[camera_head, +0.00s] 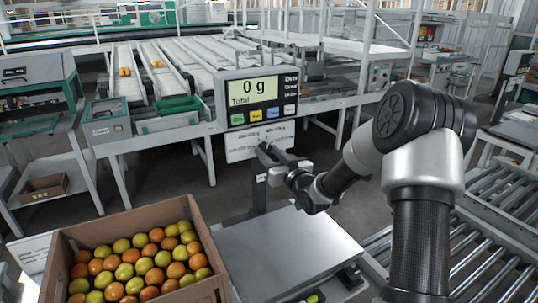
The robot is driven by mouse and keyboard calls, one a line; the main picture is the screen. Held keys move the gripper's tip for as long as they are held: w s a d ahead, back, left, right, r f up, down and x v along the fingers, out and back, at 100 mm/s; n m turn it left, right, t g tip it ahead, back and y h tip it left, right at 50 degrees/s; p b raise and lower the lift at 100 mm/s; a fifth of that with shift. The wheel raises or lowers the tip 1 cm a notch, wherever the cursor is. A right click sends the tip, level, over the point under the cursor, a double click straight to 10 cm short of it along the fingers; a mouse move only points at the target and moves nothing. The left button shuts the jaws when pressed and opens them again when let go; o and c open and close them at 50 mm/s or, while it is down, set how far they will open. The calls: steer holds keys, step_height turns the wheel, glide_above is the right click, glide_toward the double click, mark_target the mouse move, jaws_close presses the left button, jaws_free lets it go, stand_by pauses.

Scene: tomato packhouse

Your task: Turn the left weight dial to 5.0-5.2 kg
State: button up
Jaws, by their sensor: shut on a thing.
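The scale display (254,96) reads "0 g" and "Total", with several coloured buttons below it. A white panel (240,147) with small printed markings hangs under the display. My gripper (268,155) reaches in from the right to the lower right part of this panel. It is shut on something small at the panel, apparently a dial. My gripper hides that dial, and I cannot tell which dial it is or what it reads. The left weight dial cannot be made out clearly.
A cardboard box (66,246) full of red and green tomatoes stands at the front left. The flat scale plate (285,252) beside it is empty. Roller conveyors (485,245) lie at the right. Sorting lanes (195,62) stand behind the display.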

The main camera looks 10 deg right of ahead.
steer(key=shift+o, duration=0.2)
steer(key=m+p, duration=0.1)
steer(key=m, duration=0.4)
steer(key=shift+m, duration=0.3)
steer(key=m+p, duration=0.1)
steer(key=m, duration=0.4)
steer(key=shift+a+m, duration=0.1)
steer(key=shift+m, duration=0.3)
steer(key=shift+c, duration=0.2)
steer(key=shift+o, duration=0.2)
steer(key=o, duration=1)
steer(key=shift+s, duration=0.15)
steer(key=p+v, duration=0.2)
steer(key=v, duration=1.5)
steer(key=shift+s+r, duration=0.1)
